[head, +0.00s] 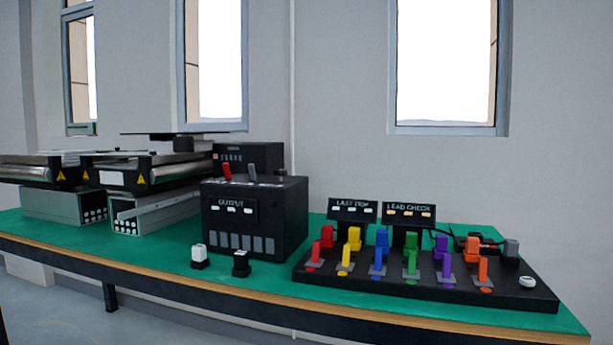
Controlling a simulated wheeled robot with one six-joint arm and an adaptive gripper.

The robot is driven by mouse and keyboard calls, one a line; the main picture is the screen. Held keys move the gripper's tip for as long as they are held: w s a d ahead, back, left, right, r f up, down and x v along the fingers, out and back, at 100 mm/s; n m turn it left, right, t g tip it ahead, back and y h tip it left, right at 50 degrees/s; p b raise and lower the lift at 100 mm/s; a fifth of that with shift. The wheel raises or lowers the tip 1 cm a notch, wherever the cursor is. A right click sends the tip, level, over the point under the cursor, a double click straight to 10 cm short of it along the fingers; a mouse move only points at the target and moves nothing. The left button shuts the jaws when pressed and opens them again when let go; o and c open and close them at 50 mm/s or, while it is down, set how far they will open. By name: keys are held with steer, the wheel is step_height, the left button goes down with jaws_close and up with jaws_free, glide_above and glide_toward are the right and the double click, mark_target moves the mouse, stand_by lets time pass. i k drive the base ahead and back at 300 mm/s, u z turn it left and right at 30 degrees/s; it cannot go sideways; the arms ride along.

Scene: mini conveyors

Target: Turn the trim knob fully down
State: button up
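No label reading "trim" is legible in the head view, so I cannot tell for sure which part is the trim knob. A small round white knob or button (527,281) sits at the right end of a black switch board (420,289). Two small separate controls stand at the table's front: one with a white top (199,257) and a black one with a small white mark (241,263). My gripper is not in view.
Colored switches in several hues line the board. Signs LAST TRIP (352,210) and LEAD CHECK (408,215) stand behind it. Mini conveyors (150,170) fill the left of the green table (150,255). The front strip by the wooden edge is mostly clear.

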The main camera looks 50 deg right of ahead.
mark_target(280, 174)
steer(key=k, duration=0.3)
steer(key=z, duration=0.95)
